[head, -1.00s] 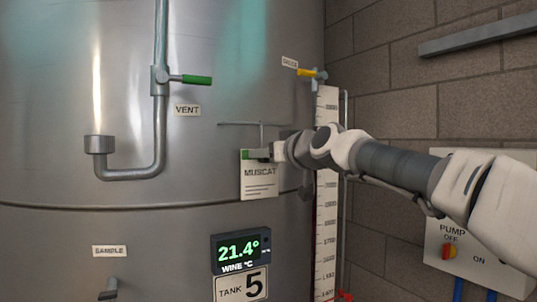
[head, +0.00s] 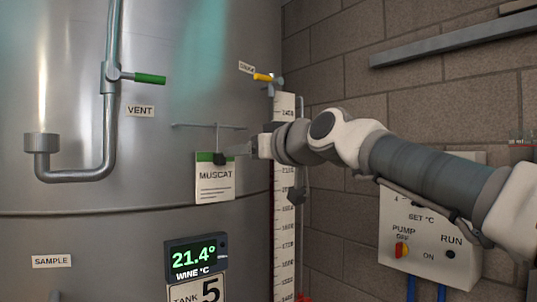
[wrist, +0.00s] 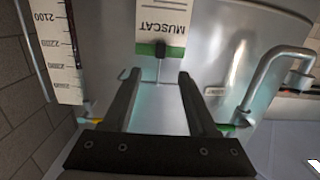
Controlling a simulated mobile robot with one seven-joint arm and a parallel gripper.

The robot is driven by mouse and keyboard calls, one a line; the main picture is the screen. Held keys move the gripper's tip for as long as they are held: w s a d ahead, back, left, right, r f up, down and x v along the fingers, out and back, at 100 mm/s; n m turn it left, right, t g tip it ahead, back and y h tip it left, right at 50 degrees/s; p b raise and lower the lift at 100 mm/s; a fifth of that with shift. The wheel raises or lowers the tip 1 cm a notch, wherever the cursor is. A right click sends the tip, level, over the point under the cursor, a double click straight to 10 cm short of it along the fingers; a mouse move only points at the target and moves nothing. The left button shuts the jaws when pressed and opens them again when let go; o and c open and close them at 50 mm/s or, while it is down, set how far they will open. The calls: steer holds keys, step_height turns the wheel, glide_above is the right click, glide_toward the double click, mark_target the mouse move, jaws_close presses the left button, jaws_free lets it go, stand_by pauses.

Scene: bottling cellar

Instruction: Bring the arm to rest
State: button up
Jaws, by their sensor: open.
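My gripper (head: 229,152) is at the end of my outstretched arm, in front of the tank. In the wrist view my gripper (wrist: 157,74) shows two dark fingers spread apart with nothing between them. The white MUSCAT card (head: 215,184) with a green top band hangs on the tank front below a thin rail (head: 195,125). In the wrist view the card (wrist: 165,18) appears upside down, with a dark clip at its green edge just beyond the fingertips. In the head view the fingertips overlap the card's top edge; the exact gap is hard to tell.
The steel tank (head: 110,230) fills the left, with a bent pipe (head: 108,120) and green-handled vent valve (head: 150,78). A level scale (head: 284,230) stands right of the card. The pump control box (head: 425,265) is on the brick wall below my arm.

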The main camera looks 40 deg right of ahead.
steer(key=s+b, duration=0.1)
steer(key=s, duration=0.6)
steer(key=shift+s+r, duration=0.25)
steer(key=shift+r, duration=0.05)
steer(key=s+a+f+g+y, duration=0.1)
steer(key=s+a+f+g, duration=0.15)
steer(key=a+f, duration=0.6)
steer(key=s+a+f+g, duration=0.1)
steer(key=a+f+g, duration=0.35)
steer(key=f, duration=0.75)
steer(key=s+a+f+g, duration=0.2)
steer(key=s+f, duration=0.2)
steer(key=f, duration=0.5)
steer(key=s+a+f+g+h, duration=0.1)
steer(key=s+a+f+g, duration=0.1)
steer(key=s+f, duration=0.3)
step_height(320, 180, down, 5)
steer(key=shift+r+h, duration=0.1)
steer(key=shift+h, duration=0.2)
steer(key=shift+m, duration=0.3)
